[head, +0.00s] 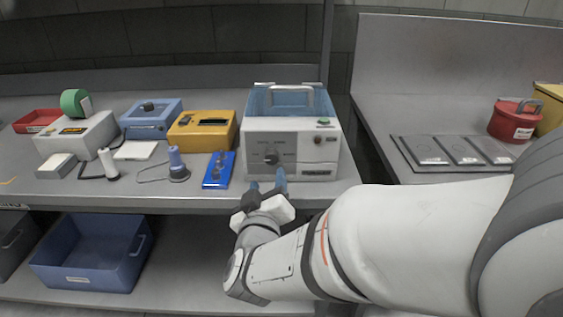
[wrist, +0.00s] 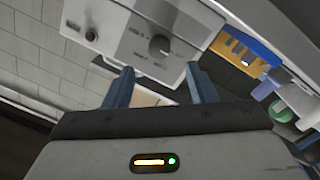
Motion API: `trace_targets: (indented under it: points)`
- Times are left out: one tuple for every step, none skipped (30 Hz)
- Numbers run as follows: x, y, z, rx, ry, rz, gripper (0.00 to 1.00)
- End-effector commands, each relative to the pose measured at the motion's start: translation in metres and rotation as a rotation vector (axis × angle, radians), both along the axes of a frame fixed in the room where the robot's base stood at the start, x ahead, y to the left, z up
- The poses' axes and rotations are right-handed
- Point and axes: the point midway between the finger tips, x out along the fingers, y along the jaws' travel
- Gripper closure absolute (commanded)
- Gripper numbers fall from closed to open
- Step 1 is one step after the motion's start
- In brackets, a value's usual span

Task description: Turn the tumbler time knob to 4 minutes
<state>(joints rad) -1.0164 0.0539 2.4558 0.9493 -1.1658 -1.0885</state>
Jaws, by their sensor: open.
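The tumbler (head: 292,131) is a white and grey box with a clear blue lid and a handle, standing at the right end of the left bench. Its dark round time knob (head: 271,157) sits on the front panel; it also shows in the wrist view (wrist: 159,45). The dial marks are too small to read. My gripper (head: 267,180) is open and empty in front of the panel, below the knob. In the wrist view its two blue fingers (wrist: 157,85) are spread apart, and the knob lies beyond their tips, not between them.
A blue device (head: 218,170) lies on the bench left of the tumbler, with a yellow box (head: 202,131) behind it. A blue bin (head: 92,252) stands on the lower shelf.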

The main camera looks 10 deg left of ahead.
Motion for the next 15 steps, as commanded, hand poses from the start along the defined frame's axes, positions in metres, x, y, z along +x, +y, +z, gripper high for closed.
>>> trace_targets:
  points:
    - [0.004,0.001,-0.001,-0.002,-0.003,-0.004,0.49]
    - [0.008,0.001,-0.001,-0.002,-0.004,-0.006,0.49]
    - [0.014,0.001,-0.001,-0.003,-0.003,-0.007,0.49]
    - [0.019,0.002,-0.001,-0.001,-0.003,-0.006,0.49]
    - [0.024,0.002,-0.001,-0.001,-0.004,-0.007,0.49]
    - [0.030,0.004,-0.001,-0.001,-0.003,-0.006,0.49]
    - [0.036,0.005,-0.001,-0.002,-0.002,-0.006,0.49]
    - [0.040,0.006,-0.001,-0.002,-0.003,-0.006,0.49]
    - [0.047,0.007,-0.001,-0.002,-0.003,-0.006,0.49]
    - [0.051,0.007,-0.001,-0.001,-0.003,-0.006,0.49]
    - [0.055,0.008,-0.001,-0.002,-0.002,-0.005,0.49]
    - [0.060,0.010,-0.001,-0.002,-0.003,-0.003,0.49]
    - [0.063,0.010,0.000,-0.001,-0.002,-0.003,0.49]
    - [0.066,0.011,0.000,-0.001,-0.002,-0.003,0.49]
    - [0.069,0.011,0.000,-0.001,-0.002,-0.002,0.49]
